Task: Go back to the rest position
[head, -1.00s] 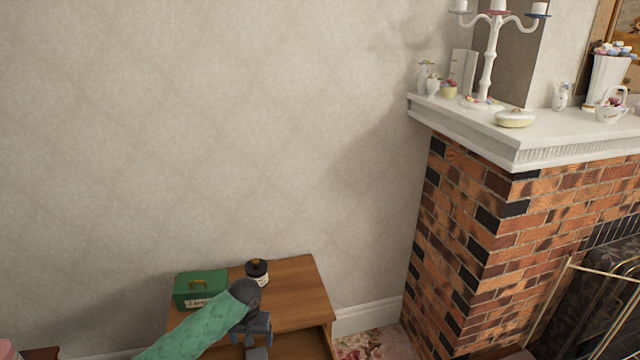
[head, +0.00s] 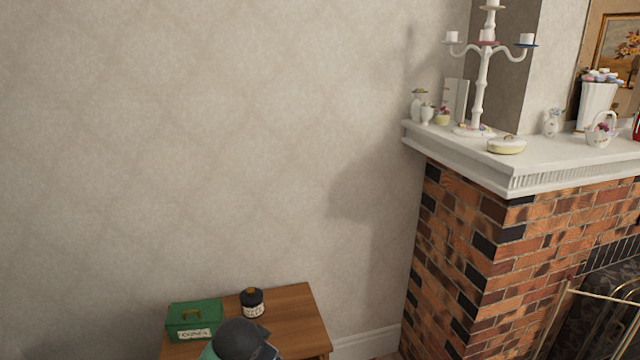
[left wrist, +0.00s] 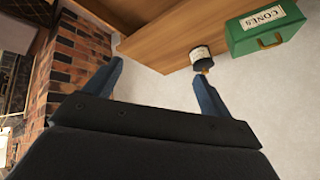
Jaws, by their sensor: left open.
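My left gripper (left wrist: 157,88) shows in the left wrist view with its two dark blue fingers spread wide and nothing between them. In the head view only my left arm's dark wrist shows at the bottom edge, in front of the wooden table (head: 293,318); the fingers are out of frame there. The table also shows in the left wrist view (left wrist: 150,45), beyond the fingers. My right gripper is in neither view.
A green box (head: 194,318) with a label and a dark jar (head: 252,302) stand on the table. To the right is a brick fireplace (head: 470,235) with a white mantel (head: 560,160) holding a candelabra (head: 482,85) and ornaments. The wall (head: 200,140) above the table is bare.

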